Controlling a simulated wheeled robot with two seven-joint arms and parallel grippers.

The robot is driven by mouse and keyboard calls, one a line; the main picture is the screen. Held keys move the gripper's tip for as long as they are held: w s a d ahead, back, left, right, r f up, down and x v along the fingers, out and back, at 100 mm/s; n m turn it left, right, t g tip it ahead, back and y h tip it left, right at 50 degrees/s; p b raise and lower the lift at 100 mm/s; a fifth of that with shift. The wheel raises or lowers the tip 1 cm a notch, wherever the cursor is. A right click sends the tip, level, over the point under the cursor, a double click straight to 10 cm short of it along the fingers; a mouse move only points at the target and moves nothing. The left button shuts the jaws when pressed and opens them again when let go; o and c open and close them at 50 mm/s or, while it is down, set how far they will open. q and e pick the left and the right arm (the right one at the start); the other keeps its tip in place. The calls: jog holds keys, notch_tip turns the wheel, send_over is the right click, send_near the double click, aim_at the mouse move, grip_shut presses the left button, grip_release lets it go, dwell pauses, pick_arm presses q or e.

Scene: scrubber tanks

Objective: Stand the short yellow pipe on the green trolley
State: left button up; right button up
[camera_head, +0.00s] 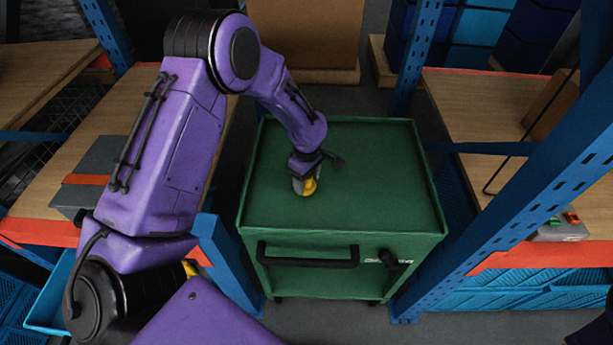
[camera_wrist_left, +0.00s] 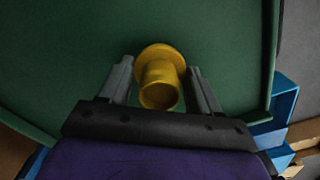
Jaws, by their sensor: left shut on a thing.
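The short yellow pipe (camera_head: 308,187) is at my left gripper (camera_head: 304,180), over the top of the green trolley (camera_head: 370,170). In the left wrist view the pipe (camera_wrist_left: 160,84) shows its open round end toward the camera and a wider flange beyond it. The two fingers of my left gripper (camera_wrist_left: 163,88) stand on either side of the pipe, shut on it. The pipe looks upright, with its flange against or close above the green trolley top (camera_wrist_left: 60,60); I cannot tell whether it touches. My right gripper is not in view.
Blue rack posts and wooden shelves stand on both sides of the trolley. A grey box (camera_head: 98,165) lies on the left shelf. A small grey item (camera_head: 558,228) sits on the right shelf. A cardboard box (camera_head: 305,30) stands behind. The rest of the trolley top is clear.

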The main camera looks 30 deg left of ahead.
pick_arm(q)
jog(key=o, duration=1.1)
jog(key=shift+c, duration=0.2)
notch_tip(320, 180, up, 11)
jog(key=shift+d+r+b, duration=0.1)
jog(key=shift+r+b, duration=0.05)
jog(key=shift+b, duration=0.9)
jog(key=shift+r, duration=0.45)
